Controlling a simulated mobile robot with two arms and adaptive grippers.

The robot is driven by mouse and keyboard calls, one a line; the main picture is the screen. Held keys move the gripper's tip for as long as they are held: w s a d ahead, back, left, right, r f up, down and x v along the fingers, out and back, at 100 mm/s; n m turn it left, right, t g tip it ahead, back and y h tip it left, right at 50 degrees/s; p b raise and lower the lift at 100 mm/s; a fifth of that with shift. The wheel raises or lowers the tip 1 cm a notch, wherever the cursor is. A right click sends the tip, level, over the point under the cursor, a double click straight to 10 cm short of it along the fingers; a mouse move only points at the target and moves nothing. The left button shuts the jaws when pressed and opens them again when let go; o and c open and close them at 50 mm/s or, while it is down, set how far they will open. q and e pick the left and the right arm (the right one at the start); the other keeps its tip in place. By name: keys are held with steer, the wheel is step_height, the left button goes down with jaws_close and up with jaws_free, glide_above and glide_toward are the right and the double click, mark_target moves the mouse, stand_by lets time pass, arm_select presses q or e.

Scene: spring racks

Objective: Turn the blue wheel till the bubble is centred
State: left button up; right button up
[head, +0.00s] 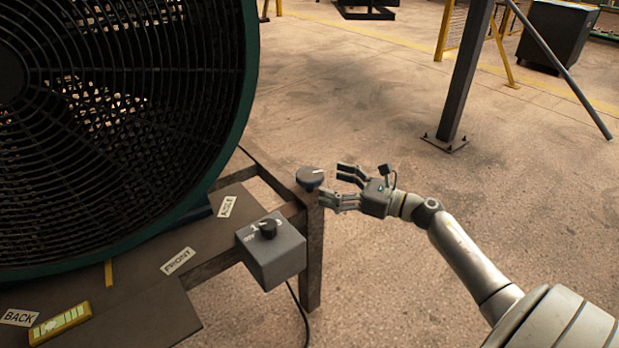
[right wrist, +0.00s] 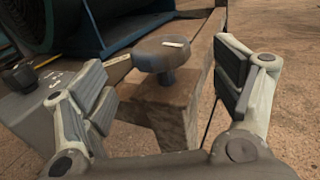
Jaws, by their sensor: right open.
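A dark blue-grey wheel (head: 310,177) with a white mark on top sits at the corner of the fan's stand. In the right wrist view the wheel (right wrist: 162,53) stands on a short stem above the corner post. My right gripper (head: 344,187) is open just right of the wheel, its fingers pointing at it. In the right wrist view the wheel lies between and beyond the open fingers (right wrist: 170,88), apart from them. A yellow spirit level (head: 60,323) lies on the plate at the lower left; its bubble is too small to place. My left gripper is not in view.
A big fan with a dark grille (head: 110,110) fills the left. A grey box with a black knob (head: 270,252) is fixed to the stand near the wheel. Labels reading BACK (head: 19,317) and FRONT (head: 178,262) lie on the plate. Floor right of the stand is clear up to a post (head: 463,75).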

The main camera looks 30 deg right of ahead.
mark_target(310, 173)
steer(key=x, duration=0.6)
steer(key=shift+w+a, duration=0.2)
steer(key=shift+w, duration=0.15)
steer(key=shift+c, duration=0.4)
steer(key=c, duration=0.9)
